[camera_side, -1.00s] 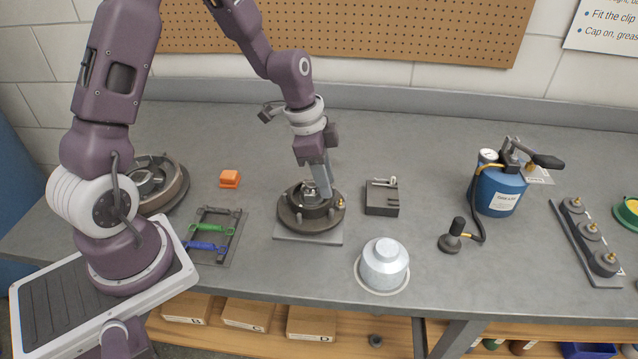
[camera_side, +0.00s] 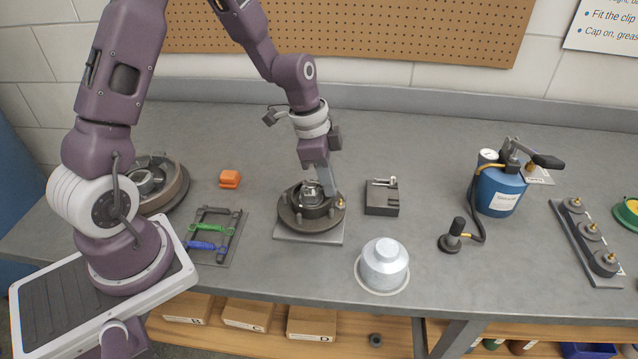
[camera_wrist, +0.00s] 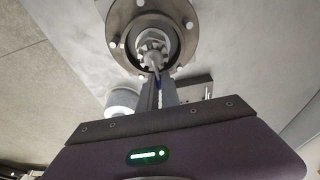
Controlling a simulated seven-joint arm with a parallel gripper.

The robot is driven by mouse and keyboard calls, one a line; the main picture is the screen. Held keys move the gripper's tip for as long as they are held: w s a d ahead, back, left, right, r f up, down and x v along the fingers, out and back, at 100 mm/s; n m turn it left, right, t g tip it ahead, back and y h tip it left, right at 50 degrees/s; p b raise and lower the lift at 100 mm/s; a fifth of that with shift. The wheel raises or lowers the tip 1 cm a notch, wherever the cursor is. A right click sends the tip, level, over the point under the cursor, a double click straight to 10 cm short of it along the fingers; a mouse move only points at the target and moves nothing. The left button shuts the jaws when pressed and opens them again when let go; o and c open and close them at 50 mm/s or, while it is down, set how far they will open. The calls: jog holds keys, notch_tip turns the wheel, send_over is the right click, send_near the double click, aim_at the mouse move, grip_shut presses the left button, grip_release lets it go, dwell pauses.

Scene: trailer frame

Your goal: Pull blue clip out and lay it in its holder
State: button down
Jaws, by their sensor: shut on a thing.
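My gripper (camera_side: 328,187) is down at the right side of a round wheel hub (camera_side: 293,219), which stands on a grey plate.
A dark tray (camera_side: 225,250) with a green tool (camera_side: 208,228) and a blue tool (camera_side: 202,246) lies left of the hub. A silver cap (camera_side: 384,263) stands in front right. An orange block (camera_side: 229,179) lies behind the tray. A blue pump can (camera_side: 497,190) stands farther right.

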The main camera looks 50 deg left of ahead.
jog(key=shift+w+d+r, duration=0.2)
jog(key=shift+w+d, duration=0.05)
jog(key=shift+w, duration=0.1)
jog(key=shift+w+d, duration=0.15)
jog(key=shift+w+d+r, duration=0.1)
jog(key=shift+w+d, duration=0.3)
dwell(0.4)
jog(key=shift+w+d, duration=0.4)
jog(key=shift+d, duration=0.05)
jog(key=shift+w+d, duration=0.1)
jog(key=shift+w+d, duration=0.15)
